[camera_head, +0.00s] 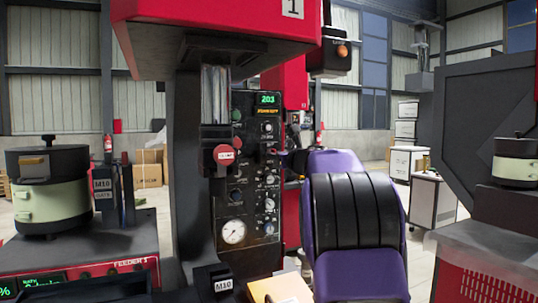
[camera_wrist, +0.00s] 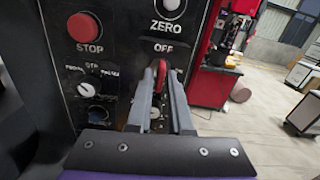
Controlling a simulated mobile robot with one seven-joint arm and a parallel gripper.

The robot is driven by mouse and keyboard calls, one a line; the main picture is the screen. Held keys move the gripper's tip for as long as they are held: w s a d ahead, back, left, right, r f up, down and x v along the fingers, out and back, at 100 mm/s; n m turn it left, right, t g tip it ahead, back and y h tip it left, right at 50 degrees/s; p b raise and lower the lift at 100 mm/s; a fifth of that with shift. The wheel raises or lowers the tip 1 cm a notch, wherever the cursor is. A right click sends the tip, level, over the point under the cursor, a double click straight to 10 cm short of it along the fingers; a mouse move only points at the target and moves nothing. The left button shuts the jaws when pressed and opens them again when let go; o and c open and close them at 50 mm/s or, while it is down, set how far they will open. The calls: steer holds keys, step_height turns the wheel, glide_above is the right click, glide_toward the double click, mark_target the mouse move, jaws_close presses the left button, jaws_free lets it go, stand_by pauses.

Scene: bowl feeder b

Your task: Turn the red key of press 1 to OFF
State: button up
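The red key (camera_wrist: 161,75) sits just below the OFF label on the dark panel of press 1 in the wrist view. My gripper (camera_wrist: 162,82) has one grey finger on each side of the key, close against it, and appears shut on it. The fingers hide the key's lower part, so its exact angle is unclear. In the head view the panel (camera_head: 257,195) of press 1 is at the middle, and my gripper (camera_head: 286,153) reaches its right edge from the purple and black arm.
A red STOP button (camera_wrist: 85,28), a ZERO button (camera_wrist: 172,5) and a selector knob (camera_wrist: 97,71) surround the key closely. A feeder bowl (camera_head: 45,190) stands at left.

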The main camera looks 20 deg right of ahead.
steer(key=o, duration=0.3)
steer(key=shift+o, duration=0.2)
steer(key=s, duration=0.7)
stand_by(0.5)
